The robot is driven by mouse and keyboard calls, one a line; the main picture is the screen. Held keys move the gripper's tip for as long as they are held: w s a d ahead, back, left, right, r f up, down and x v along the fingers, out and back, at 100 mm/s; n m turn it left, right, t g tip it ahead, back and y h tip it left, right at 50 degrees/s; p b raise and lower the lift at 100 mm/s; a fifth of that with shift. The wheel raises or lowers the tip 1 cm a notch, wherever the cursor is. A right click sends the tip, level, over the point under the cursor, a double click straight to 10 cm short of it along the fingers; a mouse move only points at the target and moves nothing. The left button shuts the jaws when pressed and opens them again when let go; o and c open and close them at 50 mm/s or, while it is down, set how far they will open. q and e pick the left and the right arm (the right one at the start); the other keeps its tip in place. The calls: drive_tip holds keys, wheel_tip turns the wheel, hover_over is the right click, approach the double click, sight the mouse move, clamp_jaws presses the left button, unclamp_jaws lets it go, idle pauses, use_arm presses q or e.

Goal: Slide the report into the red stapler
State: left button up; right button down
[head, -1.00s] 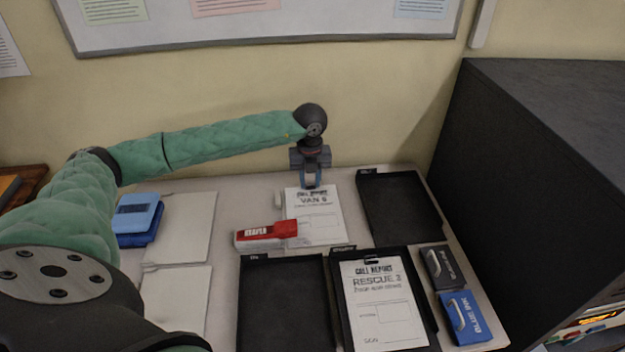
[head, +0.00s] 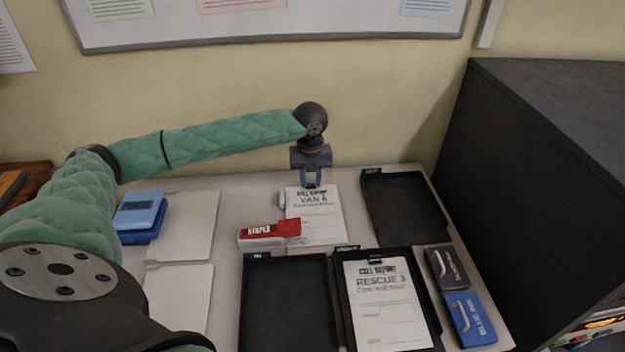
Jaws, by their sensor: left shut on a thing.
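The report, a white sheet headed "CALL REPORT VAN 6" (head: 318,222), lies on the table near the wall. The red stapler (head: 266,235) lies at its left, its right end overlapping the sheet's left edge. I cannot tell whether the sheet is between its jaws or only beneath it. My left gripper (head: 312,184) points down at the report's top edge with its blue fingers shut on it. The fingertips' exact grip is too small to see. My right gripper is not in view.
Black trays stand at the back right (head: 438,224) and front middle (head: 246,300). A third tray (head: 431,318) holds a "RESCUE 3" report (head: 385,305). A dark box (head: 440,266) and a blue box (head: 470,318) lie at right. White folders (head: 185,225) and a blue item (head: 138,212) lie left.

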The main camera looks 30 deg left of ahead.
use_arm(q)
drive_tip(key=shift+a+b, duration=0.2)
drive_tip(key=shift+b, duration=0.15)
idle(0.5)
drive_tip(key=o, duration=1)
drive_tip(key=shift+a, duration=0.1)
drive_tip(key=shift+o, duration=0.5)
drive_tip(key=o, duration=0.5)
drive_tip(key=shift+c, duration=0.2)
drive_tip(key=shift+r, duration=0.1)
drive_tip(key=shift+r+p, duration=1.1)
drive_tip(key=shift+r, duration=2.5)
